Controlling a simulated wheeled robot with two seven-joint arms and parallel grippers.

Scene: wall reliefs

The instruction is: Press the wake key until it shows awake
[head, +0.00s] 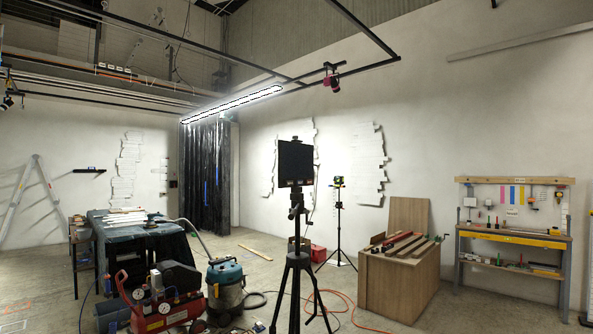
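A black square panel (295,163) stands upright on a black crank tripod (297,262) in the middle of the head view. The face I see is dark, with no lit sign or text on it. I cannot make out a wake key on it or anywhere else, and cannot tell whether this panel bears one. Neither of my grippers shows in the head view.
A red compressor (160,308) and a vacuum (225,283) stand at the left of the tripod, by a draped table (140,243). A wooden box (392,287) and workbench (513,237) stand at right. Orange hose (345,308) lies on the floor.

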